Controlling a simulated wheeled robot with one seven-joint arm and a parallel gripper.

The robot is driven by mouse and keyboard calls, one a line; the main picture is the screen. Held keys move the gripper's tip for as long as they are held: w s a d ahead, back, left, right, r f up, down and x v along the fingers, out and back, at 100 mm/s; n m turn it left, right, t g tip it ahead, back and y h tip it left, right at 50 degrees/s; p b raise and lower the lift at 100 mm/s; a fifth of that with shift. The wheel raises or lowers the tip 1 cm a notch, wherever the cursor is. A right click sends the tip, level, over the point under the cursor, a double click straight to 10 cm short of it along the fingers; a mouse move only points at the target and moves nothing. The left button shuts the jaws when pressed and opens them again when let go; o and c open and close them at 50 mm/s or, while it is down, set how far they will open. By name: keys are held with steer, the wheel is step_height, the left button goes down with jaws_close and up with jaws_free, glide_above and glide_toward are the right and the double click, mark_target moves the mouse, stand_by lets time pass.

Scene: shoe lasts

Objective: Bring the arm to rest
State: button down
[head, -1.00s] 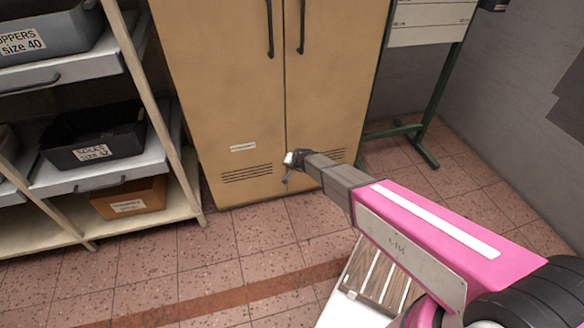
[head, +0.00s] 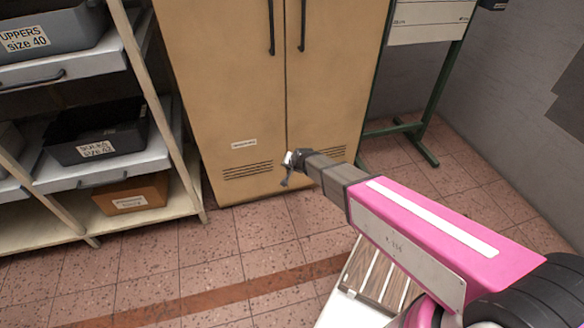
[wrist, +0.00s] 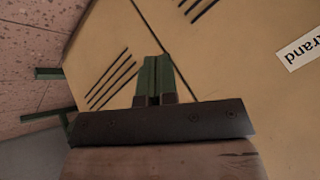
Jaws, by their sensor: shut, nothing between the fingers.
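My pink arm (head: 430,235) reaches from the lower right toward the middle of the head view. My gripper (head: 287,168) is at its end, in front of the lower part of the tan cabinet (head: 225,100). In the wrist view the two green fingers of my gripper (wrist: 154,68) lie together, with nothing between them. Behind them is the cabinet front (wrist: 215,70), seen tilted, with vent slots and part of a label. I cannot tell how far the fingertips are from the cabinet door.
A shelf rack (head: 155,110) with a grey bin (head: 60,45), a black bin (head: 95,130) and an orange box (head: 130,195) stands at left. A green-legged stand (head: 440,95) is right of the cabinet. The tiled floor (head: 190,265) in front is clear.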

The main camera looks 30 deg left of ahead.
steer(key=shift+s+d+r, duration=0.15)
steer(key=shift+s+r, duration=0.7)
steer(key=shift+r, duration=0.3)
steer(key=w+d+r+h, duration=0.15)
steer(key=w+d, duration=0.25)
steer(key=d, duration=0.6)
steer(key=w+d+r+m+h, duration=0.1)
steer(key=w+d+r, duration=0.3)
steer(key=d, duration=0.6)
steer(key=w+d+r+h, duration=0.15)
steer(key=w+d, duration=0.35)
steer(key=d, duration=0.6)
steer(key=s+d+r+g+h, duration=0.1)
steer(key=d+r, duration=0.1)
steer(key=d, duration=0.9)
steer(key=s+d+r+m+g, duration=0.1)
steer(key=s+d+r, duration=0.1)
steer(key=d, duration=0.9)
steer(key=s+d+r+m+g+h, duration=0.1)
steer(key=d+r, duration=0.2)
steer(key=d, duration=0.8)
steer(key=shift+s+d+h, duration=0.15)
steer(key=shift+s+h, duration=0.15)
